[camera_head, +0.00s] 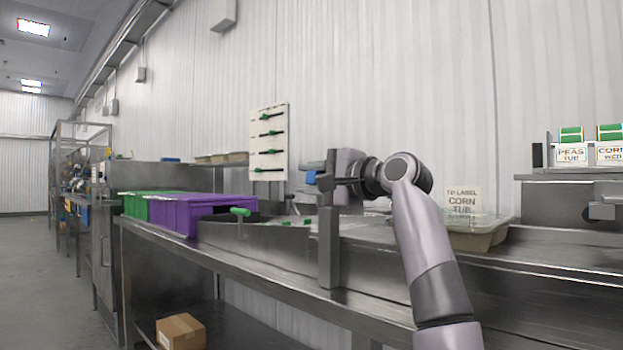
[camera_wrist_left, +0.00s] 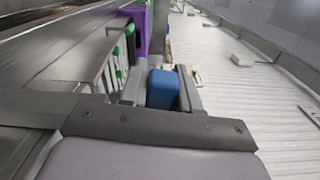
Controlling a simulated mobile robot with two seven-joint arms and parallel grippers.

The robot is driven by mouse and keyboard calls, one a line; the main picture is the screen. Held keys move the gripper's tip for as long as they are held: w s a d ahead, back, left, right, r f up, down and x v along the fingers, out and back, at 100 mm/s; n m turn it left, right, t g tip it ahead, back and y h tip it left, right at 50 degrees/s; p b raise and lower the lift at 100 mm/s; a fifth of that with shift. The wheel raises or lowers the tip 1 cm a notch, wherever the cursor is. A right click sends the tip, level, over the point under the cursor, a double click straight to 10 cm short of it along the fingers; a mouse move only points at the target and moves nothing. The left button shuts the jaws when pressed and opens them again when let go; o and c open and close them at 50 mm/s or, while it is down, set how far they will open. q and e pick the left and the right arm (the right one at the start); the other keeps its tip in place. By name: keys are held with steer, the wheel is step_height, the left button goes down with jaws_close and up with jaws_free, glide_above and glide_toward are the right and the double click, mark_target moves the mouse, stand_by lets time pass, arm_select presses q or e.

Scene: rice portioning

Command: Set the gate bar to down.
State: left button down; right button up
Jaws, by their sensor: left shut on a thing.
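My left gripper (camera_head: 318,178) is above the steel bench, its fingers pointing left. A blue block-like grip (camera_head: 311,177) shows at its fingertips. In the left wrist view the blue grip (camera_wrist_left: 160,88) sits between the two grey fingers, and the gripper is shut on it. It looks like the gate bar's handle, but the bar itself is mostly hidden behind the gripper, and its angle cannot be told. A grey upright post (camera_head: 329,250) rises from the bench's front side, right below the gripper. My right gripper is not in view.
Purple (camera_head: 180,216) and green (camera_head: 133,206) crates stand on the bench at left. A green-handled tool (camera_head: 240,212) stands beside them. A lidded tub (camera_head: 478,232) and a corn tub sign (camera_head: 462,200) are at right. A board with green-handled tools (camera_head: 269,142) is on the wall.

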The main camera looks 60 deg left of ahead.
arm_select(q)
steer(key=c, duration=0.9)
jaws_free()
steer(key=p+v, duration=0.1)
steer(key=v, duration=0.6)
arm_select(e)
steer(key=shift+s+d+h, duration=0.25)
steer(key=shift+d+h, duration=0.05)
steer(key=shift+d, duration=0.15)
